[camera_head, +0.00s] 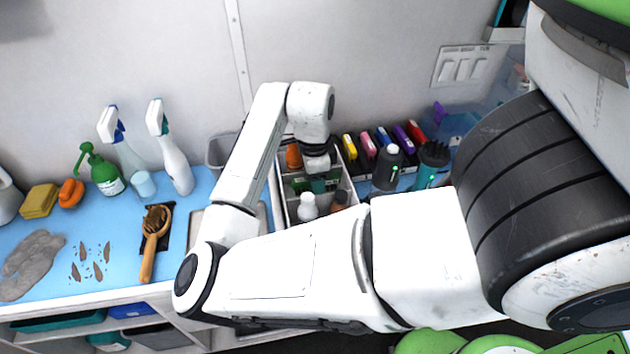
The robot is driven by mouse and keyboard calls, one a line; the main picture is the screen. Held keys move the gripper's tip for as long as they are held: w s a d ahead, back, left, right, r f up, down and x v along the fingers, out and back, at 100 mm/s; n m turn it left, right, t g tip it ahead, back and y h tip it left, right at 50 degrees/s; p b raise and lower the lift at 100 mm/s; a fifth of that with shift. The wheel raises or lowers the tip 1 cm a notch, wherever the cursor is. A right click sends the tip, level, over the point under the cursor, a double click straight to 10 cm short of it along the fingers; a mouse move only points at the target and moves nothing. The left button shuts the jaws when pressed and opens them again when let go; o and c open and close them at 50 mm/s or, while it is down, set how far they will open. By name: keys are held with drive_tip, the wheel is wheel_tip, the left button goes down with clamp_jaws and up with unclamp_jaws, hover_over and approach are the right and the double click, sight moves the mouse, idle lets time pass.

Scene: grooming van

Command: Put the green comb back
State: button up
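My gripper (317,164) points down over a white divided caddy (282,200) at the back of the counter. A small green piece (318,185) shows directly below the fingers, inside the caddy; it may be the green comb, but most of it is hidden. The fingertips are too small and covered to tell whether they are closed on it. A darker green patch (299,184) lies just left of it in the caddy. To the right stands a row of coloured pieces: yellow (350,147), pink (368,146), blue, purple and red.
The caddy also holds a white bottle (308,206) and an orange item (293,156). Dark clippers (387,168) and a teal-and-black tool (431,163) stand right. Spray bottles (171,150), a wooden brush (153,240) and hair clumps (32,264) are left. My arm hides the front middle.

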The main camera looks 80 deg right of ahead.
drive_tip(key=shift+r, duration=0.1)
wheel_tip(320, 180, up, 12)
drive_tip(key=shift+w+r+p, duration=0.1)
drive_tip(key=shift+p, duration=0.4)
drive_tip(key=shift+a, duration=0.1)
idle(0.6)
